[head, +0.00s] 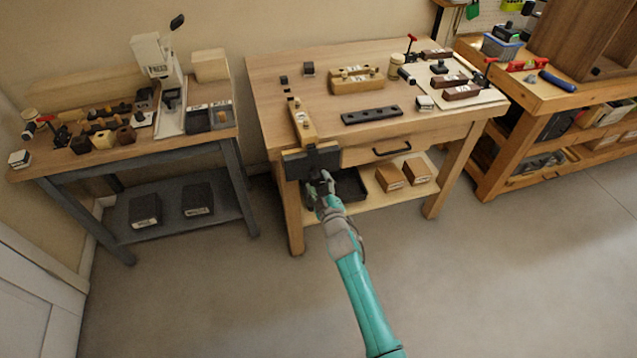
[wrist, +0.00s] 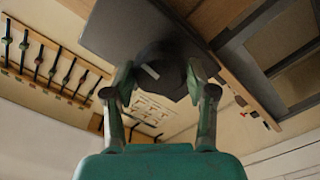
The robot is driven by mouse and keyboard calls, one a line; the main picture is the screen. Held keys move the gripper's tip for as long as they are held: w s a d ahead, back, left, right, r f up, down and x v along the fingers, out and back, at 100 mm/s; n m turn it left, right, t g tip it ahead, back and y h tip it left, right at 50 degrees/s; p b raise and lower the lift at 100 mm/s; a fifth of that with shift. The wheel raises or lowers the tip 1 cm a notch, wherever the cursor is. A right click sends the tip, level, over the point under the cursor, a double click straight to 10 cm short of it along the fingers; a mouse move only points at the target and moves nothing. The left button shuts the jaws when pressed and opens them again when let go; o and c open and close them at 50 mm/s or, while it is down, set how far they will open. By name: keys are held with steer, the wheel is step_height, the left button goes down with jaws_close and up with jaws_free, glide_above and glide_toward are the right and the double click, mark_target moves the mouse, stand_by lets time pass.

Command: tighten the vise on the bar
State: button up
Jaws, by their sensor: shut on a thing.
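The dark vise (head: 312,161) is fixed at the front left corner of the middle bench; its grey front plate also shows in the wrist view (wrist: 110,30). A light wooden piece (head: 302,125) with dark ends lies on the bench top behind the vise; I cannot tell whether it is the bar or whether the jaws touch it. My gripper (head: 323,186) is in front of the vise, below the bench top. In the wrist view its two fingers are on either side of a dark round vise knob (wrist: 158,68) with a pale mark, and shut on it.
A black drilled strip (head: 371,115) and wooden blocks (head: 356,80) lie on the bench. Red-handled clamps (head: 485,75) stand at its right. A dark tray (head: 348,186) and boxes (head: 391,177) sit on the shelf below. The floor in front is clear.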

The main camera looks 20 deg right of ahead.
steer(key=shift+m, duration=1.7)
steer(key=shift+m, duration=0.4)
steer(key=m, duration=0.2)
steer(key=shift+w+m, duration=0.1)
steer(key=shift+m, duration=0.3)
steer(key=shift+m, duration=1.7)
